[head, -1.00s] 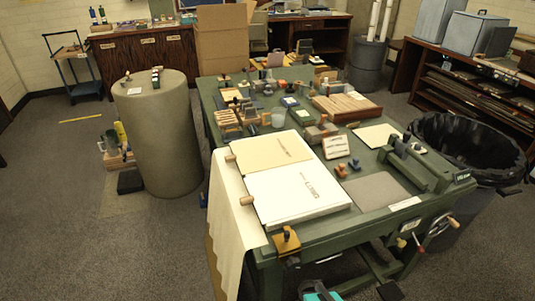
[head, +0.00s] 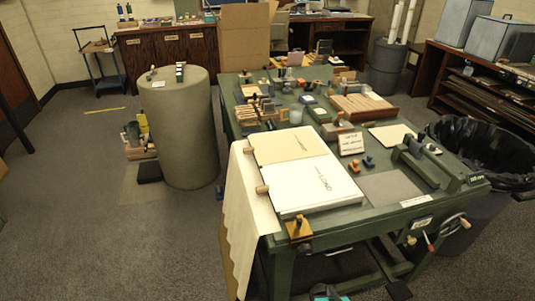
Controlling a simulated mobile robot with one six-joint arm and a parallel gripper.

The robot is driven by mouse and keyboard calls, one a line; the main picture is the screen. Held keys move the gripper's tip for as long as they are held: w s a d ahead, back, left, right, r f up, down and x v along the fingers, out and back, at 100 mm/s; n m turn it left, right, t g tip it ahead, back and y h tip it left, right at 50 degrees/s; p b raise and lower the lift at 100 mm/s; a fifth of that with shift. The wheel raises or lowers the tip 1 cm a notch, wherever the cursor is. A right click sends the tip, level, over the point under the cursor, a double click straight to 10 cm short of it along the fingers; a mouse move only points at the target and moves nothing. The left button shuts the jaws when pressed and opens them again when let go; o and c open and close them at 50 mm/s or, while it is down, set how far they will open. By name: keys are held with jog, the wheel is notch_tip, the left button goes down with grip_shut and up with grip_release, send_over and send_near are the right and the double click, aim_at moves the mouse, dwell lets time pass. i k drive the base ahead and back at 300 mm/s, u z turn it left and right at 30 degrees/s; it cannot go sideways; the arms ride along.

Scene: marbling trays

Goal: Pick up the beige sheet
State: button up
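A long beige sheet (head: 246,215) hangs over the left edge of the green table (head: 383,217), its lower part reaching down toward the floor. A second beige sheet or folder (head: 288,147) lies flat on the table top behind a white pad (head: 310,187) with dark lettering. A smaller cream sheet (head: 392,134) lies farther right. I cannot tell from the picture alone which of these is meant.
A grey cylinder (head: 182,130) stands left of the table, with small items on top and at its base. A black-lined bin (head: 485,150) stands close to the right. Several tools and blocks crowd the table's back half. The floor at front left is clear.

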aim_at(273, 148)
jog(key=k, duration=1.15)
jog(key=u, duration=0.55)
jog(key=i, duration=0.8)
jog(key=u, duration=1.1)
jog(key=i, duration=1.95)
jog(key=z, duration=0.05)
